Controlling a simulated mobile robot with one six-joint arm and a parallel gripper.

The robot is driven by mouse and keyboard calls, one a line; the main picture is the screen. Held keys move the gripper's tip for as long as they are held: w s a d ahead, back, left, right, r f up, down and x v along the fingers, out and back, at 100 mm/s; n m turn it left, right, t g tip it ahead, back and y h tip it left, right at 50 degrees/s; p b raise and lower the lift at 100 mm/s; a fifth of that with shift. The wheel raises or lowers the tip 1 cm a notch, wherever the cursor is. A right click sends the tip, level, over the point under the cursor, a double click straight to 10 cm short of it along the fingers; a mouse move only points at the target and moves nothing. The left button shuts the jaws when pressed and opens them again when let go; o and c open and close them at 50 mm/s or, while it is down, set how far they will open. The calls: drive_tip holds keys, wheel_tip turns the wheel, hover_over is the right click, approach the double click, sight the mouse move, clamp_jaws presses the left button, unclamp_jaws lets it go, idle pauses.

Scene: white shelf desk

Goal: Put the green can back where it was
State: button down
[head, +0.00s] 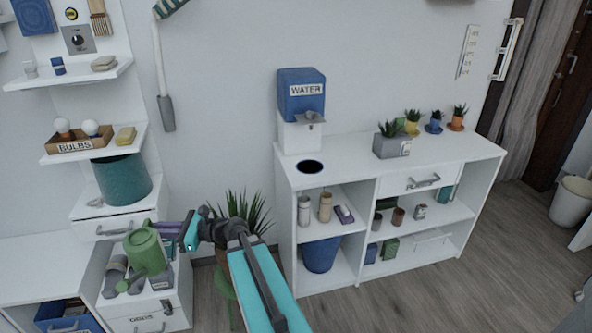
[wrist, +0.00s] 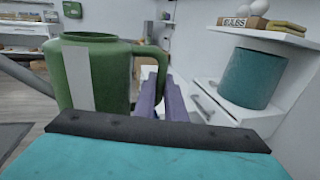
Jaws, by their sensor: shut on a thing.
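The green can (head: 146,252) is a watering can with a spout and a pale stripe, in the head view's lower left. It also fills the left of the wrist view (wrist: 108,80), upright, with its handle on the right. My gripper (head: 166,232) has purple fingers, and they are shut on that handle in the wrist view (wrist: 165,104). In the head view the can overlaps the top of a low white drawer unit (head: 150,318). I cannot tell whether its base touches that top.
A teal bin (head: 122,182) stands on a white drawer cabinet behind the can. Grey objects (head: 113,272) sit beside the can on the low unit. A potted plant (head: 240,212) stands right of my gripper. A white shelf desk (head: 345,165) is further right, with bare floor before it.

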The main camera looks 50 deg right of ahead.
drive_tip(key=s+d+r+m+t+h+b, duration=0.15)
drive_tip(key=d+m+h, duration=0.4)
drive_tip(key=d, duration=1.05)
drive_tip(key=s+d+f+m+t+h+b, duration=0.1)
drive_tip(key=s+d+m+t+h+b, duration=0.15)
drive_tip(key=d+h, duration=1)
drive_tip(key=s+d+r+m+g+h, duration=0.1)
drive_tip(key=s+d+m+g+h, duration=0.1)
drive_tip(key=s+d, duration=0.5)
drive_tip(key=s+d+r+m+g+h+b, duration=0.1)
drive_tip(key=s+d+m, duration=0.3)
drive_tip(key=d, duration=0.9)
drive_tip(key=s+d+r+m+g+h+b, duration=0.1)
drive_tip(key=s+d+m+g+h, duration=0.2)
drive_tip(key=s+d, duration=0.6)
drive_tip(key=shift+s+d+r+h, duration=0.2)
drive_tip(key=shift+s+d+h, duration=0.15)
drive_tip(key=shift+d, duration=0.5)
drive_tip(key=shift+w, duration=0.1)
drive_tip(key=shift+f+x, duration=0.2)
drive_tip(key=shift+x, duration=2.3)
drive_tip(key=shift+f+x, duration=0.25)
drive_tip(key=shift+x, duration=2.25)
drive_tip(key=shift+f+x, duration=0.2)
drive_tip(key=shift+x, duration=2.3)
drive_tip(key=shift+d, duration=0.25)
